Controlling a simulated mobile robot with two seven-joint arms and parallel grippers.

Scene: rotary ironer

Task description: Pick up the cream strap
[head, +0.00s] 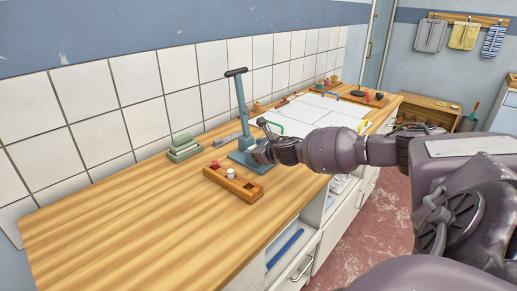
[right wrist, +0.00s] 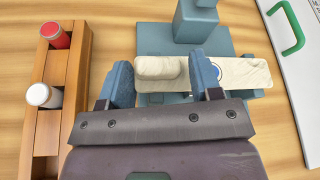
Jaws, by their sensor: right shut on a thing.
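My left gripper is not in view.
A wooden block (head: 232,183) with red and white bottles stands close to the gripper. Stacked green blocks (head: 184,147) stand by the tiled wall. A white board (head: 310,118) with coloured handles lies beyond the press. The counter's near left is clear.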

